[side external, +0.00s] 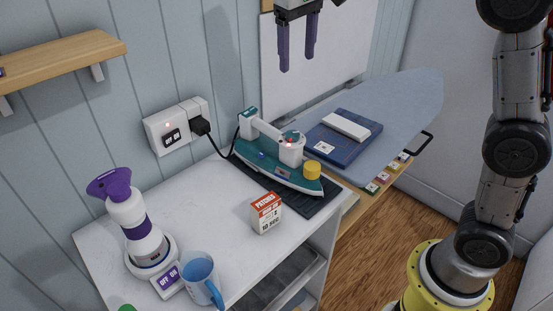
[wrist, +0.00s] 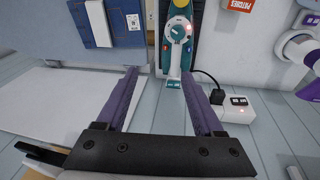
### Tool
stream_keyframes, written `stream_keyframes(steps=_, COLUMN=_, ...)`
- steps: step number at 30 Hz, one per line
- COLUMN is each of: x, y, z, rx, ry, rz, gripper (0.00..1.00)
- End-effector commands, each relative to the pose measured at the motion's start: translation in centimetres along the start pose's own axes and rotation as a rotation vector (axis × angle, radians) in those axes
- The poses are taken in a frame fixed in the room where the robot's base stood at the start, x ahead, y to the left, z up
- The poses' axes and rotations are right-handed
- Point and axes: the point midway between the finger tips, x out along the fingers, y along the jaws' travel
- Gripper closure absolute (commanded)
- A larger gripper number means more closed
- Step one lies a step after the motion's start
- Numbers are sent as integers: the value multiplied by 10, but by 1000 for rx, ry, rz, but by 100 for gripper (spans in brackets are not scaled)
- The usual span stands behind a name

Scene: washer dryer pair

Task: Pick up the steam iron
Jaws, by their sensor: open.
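The steam iron (side external: 278,160) is teal and white with a yellow cap. It lies on a dark mat (side external: 312,203) at the right part of the white counter, and its black cord runs to the wall socket. In the wrist view the iron (wrist: 176,40) shows at the top, beyond the fingertips and right of centre. My gripper (side external: 297,68) has purple fingers pointing down, high above and behind the iron near the wall. It also shows in the wrist view (wrist: 161,78), where its fingers are apart with nothing between them.
A patches box (side external: 266,213), a blue mug (side external: 201,280) and a purple-white device (side external: 138,230) stand on the counter (side external: 205,210). A socket (side external: 178,128) is on the wall. Right of the iron, an ironing board (side external: 410,95) holds folded blue cloth (side external: 335,145). A wooden shelf (side external: 70,60) hangs upper left.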

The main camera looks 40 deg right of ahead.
Motion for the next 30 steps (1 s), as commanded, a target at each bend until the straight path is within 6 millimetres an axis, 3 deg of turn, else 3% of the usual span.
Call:
stream_keyframes(steps=3, x=31, y=-23, z=-31, rx=-29, ry=-47, rz=20, gripper=31)
stream_keyframes(steps=7, x=61, y=-42, z=-48, rx=-57, ry=-85, rz=31, gripper=31)
stream_keyframes(steps=14, x=93, y=-55, z=-48, rx=-83, ry=-133, rz=42, gripper=31)
stream_keyframes(steps=24, x=151, y=-51, z=-40, rx=-83, ry=-132, rz=41, gripper=31)
stream_keyframes(steps=30, x=168, y=-51, z=-38, rx=-83, ry=-130, rz=40, gripper=31)
